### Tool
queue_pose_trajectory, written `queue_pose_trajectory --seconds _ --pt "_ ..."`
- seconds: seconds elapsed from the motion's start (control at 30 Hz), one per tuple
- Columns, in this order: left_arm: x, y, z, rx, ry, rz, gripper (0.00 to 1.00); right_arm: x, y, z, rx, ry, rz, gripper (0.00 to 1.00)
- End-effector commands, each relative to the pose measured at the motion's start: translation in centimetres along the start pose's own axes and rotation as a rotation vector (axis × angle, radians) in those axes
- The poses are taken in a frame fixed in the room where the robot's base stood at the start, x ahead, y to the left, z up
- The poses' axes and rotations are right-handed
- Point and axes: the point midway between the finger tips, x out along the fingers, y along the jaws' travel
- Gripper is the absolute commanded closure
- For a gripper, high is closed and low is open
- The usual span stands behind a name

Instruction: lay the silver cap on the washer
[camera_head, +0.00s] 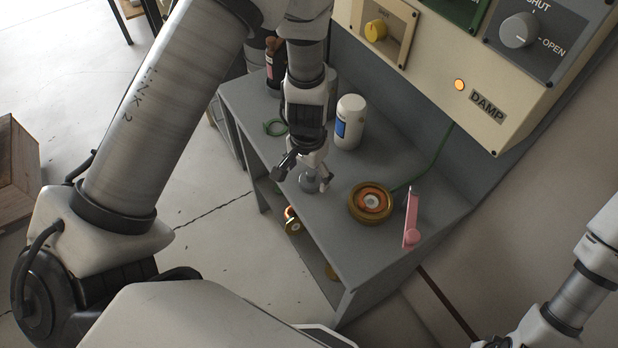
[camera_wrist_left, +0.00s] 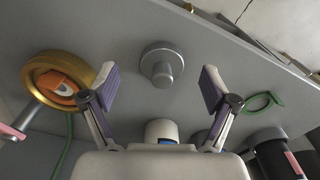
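The silver cap (camera_head: 310,184), a flanged disc with a round knob, stands on the grey bench directly under my left gripper (camera_head: 303,177). In the left wrist view the cap (camera_wrist_left: 161,64) lies ahead of the two spread fingers (camera_wrist_left: 158,82), centred between them and touching neither. The left gripper is open and empty. To the right of the cap in the head view is a round brass piece (camera_head: 358,210) with an orange ring and a pale centre inside. The washer seems to be that orange ring (camera_head: 366,197), but I cannot tell for certain. My right gripper (camera_head: 500,342) is partly cut off at the bottom edge.
A pink lever-like piece (camera_head: 411,220) stands right of the brass piece. A white bottle with a blue label (camera_head: 349,122) and a green loop (camera_head: 275,127) are farther back. A green cable (camera_head: 425,168) runs to the wall panel (camera_head: 450,75). Bench edges are close.

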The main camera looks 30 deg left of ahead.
Motion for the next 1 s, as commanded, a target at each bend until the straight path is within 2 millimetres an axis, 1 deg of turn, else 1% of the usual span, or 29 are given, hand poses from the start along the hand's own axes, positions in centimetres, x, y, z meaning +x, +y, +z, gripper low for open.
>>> queue_pose_trajectory --seconds 0.03,0.1,0.2,0.33,0.37,0.4,0.47,0.5,0.53,0.57,0.83,0.87,1.0 --pt "1.2 0.0 0.0 -0.001 -0.002 0.001 0.14 0.3 0.0 -0.1 0.000 0.002 0.000 0.60" --pt "2.1 0.0 -0.1 -0.001 -0.002 0.001 0.14 0.4 0.0 -0.1 0.000 0.002 0.000 0.60" --pt "2.5 0.0 -0.1 0.000 0.000 0.000 0.14 0.4 0.0 -0.1 0.000 0.003 0.000 0.60" --pt "2.4 0.0 -0.1 0.000 0.001 0.000 0.14 0.3 0.0 -0.1 0.000 0.003 0.000 0.60" --pt "2.4 0.0 -0.1 0.000 0.001 0.000 0.17 0.3 0.0 -0.1 0.000 0.002 0.000 0.60" --pt "2.4 0.0 -0.1 0.000 0.001 0.000 0.31 0.3 0.0 -0.1 0.000 0.002 0.000 0.60" --pt "2.4 0.0 -0.1 0.000 0.001 0.000 0.53 0.3 0.0 -0.1 0.000 0.002 0.000 0.60" --pt "2.4 0.0 -0.1 0.000 0.001 0.000 0.67 0.3 0.0 -0.1 0.000 0.002 0.000 0.60" --pt "2.4 0.0 -0.1 0.000 0.000 0.000 0.78 0.3 0.0 -0.1 0.000 0.002 0.000 0.60" --pt "2.4 0.0 -0.1 0.000 0.000 0.000 0.85 0.3 0.0 -0.1 0.000 0.002 0.000 0.60" --pt "2.4 0.0 -0.1 0.000 0.001 0.000 0.84 0.3 0.0 -0.1 0.000 0.003 0.000 0.60" --pt "2.5 0.0 -0.1 0.000 0.001 0.000 0.90 0.4 0.0 -0.1 0.000 0.003 0.000 0.60" --pt "2.5 0.0 -0.1 0.000 0.000 0.000 0.91 0.4 0.0 -0.1 0.000 0.002 0.000 0.60"
